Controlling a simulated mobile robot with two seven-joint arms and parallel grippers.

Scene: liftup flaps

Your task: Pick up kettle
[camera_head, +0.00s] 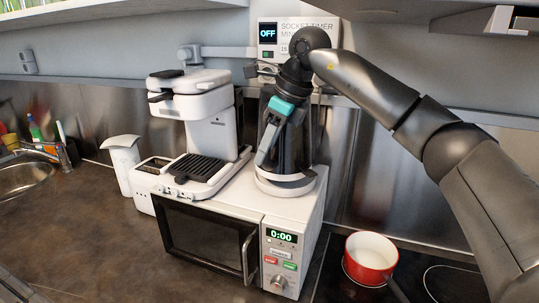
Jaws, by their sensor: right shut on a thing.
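The kettle (294,150) is a dark, see-through jug with a white base (286,185). It stands upright on top of the white microwave, towards its right end. My right arm reaches in from the right and bends down over it. My right gripper (273,128), with teal parts showing, is at the upper front of the kettle and shut on it. The arm and gripper cover the kettle's top and most of its handle, so the exact grip is hidden. My left gripper is not in view.
A white coffee machine (200,105) stands close left of the kettle on the microwave (285,240). A timer box (268,53) and shelf are behind and above. A red pot (370,258) sits on the hob at right. A white jug (122,160) and sink are left.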

